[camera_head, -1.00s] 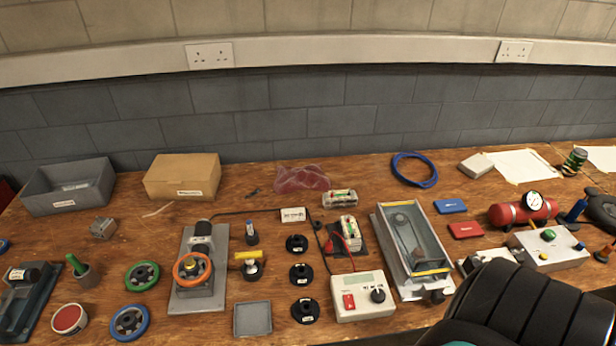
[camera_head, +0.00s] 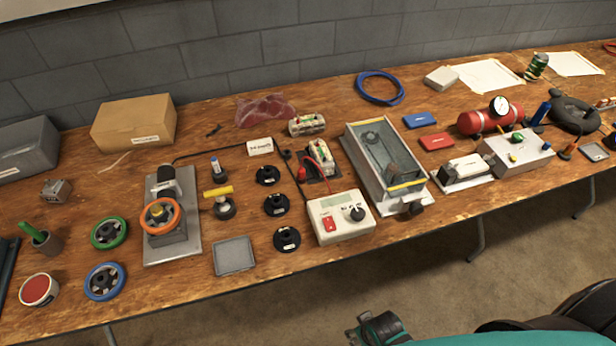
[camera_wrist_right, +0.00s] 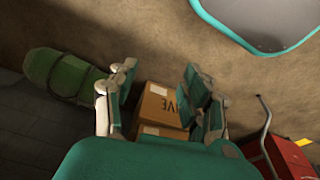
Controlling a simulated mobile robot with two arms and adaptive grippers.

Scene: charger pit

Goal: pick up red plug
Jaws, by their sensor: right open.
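A small red plug (camera_head: 301,174) sits at the end of a red lead beside a dark plate with a small device, behind the white meter box (camera_head: 340,218) in the head view. It is small, and its exact shape is hard to tell. My right gripper (camera_head: 357,331) is low at the bottom of the head view, in front of the table edge and well apart from the plug. In the right wrist view its two fingers (camera_wrist_right: 158,82) stand apart with nothing between them. My left gripper is not in view.
The wooden table (camera_head: 120,297) is crowded: a metal trough (camera_head: 352,160), black knobs, coloured handwheels, a red cylinder (camera_head: 470,123). The floor in front is open. In the right wrist view, cardboard boxes (camera_wrist_right: 153,105), a green bag (camera_wrist_right: 65,78) and a red cabinet (camera_wrist_right: 285,153) stand below.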

